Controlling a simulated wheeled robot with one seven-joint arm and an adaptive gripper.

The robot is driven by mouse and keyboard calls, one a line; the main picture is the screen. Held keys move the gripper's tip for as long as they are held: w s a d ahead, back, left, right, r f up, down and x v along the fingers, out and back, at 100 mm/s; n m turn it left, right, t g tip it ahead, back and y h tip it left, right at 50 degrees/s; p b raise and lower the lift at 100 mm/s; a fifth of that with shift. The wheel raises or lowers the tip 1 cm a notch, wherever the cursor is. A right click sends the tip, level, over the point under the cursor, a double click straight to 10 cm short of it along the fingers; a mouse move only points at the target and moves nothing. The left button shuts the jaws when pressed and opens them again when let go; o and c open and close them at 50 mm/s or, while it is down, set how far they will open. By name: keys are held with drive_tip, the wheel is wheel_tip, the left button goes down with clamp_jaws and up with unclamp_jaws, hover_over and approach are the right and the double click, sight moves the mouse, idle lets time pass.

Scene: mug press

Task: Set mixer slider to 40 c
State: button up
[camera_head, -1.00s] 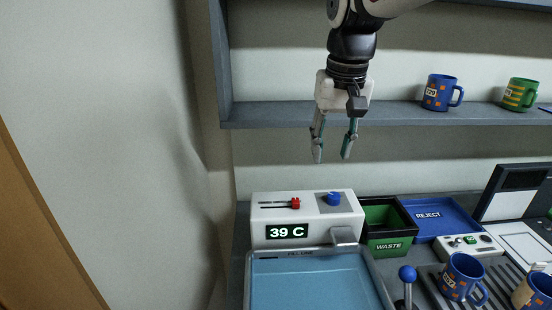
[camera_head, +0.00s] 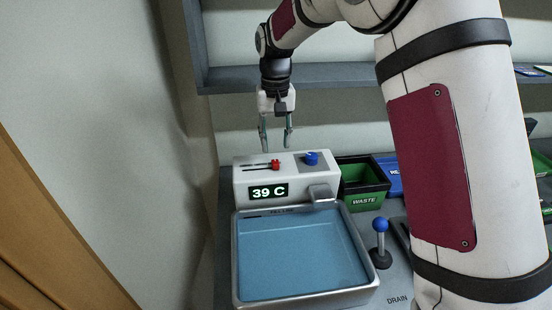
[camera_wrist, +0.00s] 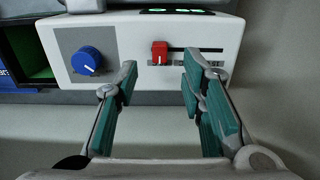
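The white mixer box (camera_head: 240,178) stands behind the blue basin, and its display (camera_head: 268,192) reads 39 C. The red slider knob (camera_head: 276,164) sits at one end of its dark slot, the right end in the head view. It also shows in the wrist view (camera_wrist: 159,52), where the slot runs off to its right. My gripper (camera_head: 276,148) is open and empty just above and behind the mixer. In the wrist view my open fingers (camera_wrist: 160,78) lie either side of the red knob's line, apart from it.
A blue dial (camera_head: 311,158) sits beside the slider; it also shows in the wrist view (camera_wrist: 86,61). A spout (camera_head: 320,193) juts over the basin (camera_head: 236,262). A green waste bin (camera_head: 364,200) and a blue-topped lever (camera_head: 380,225) stand to the right. A shelf (camera_head: 340,72) runs above.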

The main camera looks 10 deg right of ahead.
sight(275, 163)
wheel_tip(275, 163, down, 7)
drive_tip(key=shift+r+p, duration=0.1)
drive_tip(key=shift+p, duration=0.5)
clamp_jaws()
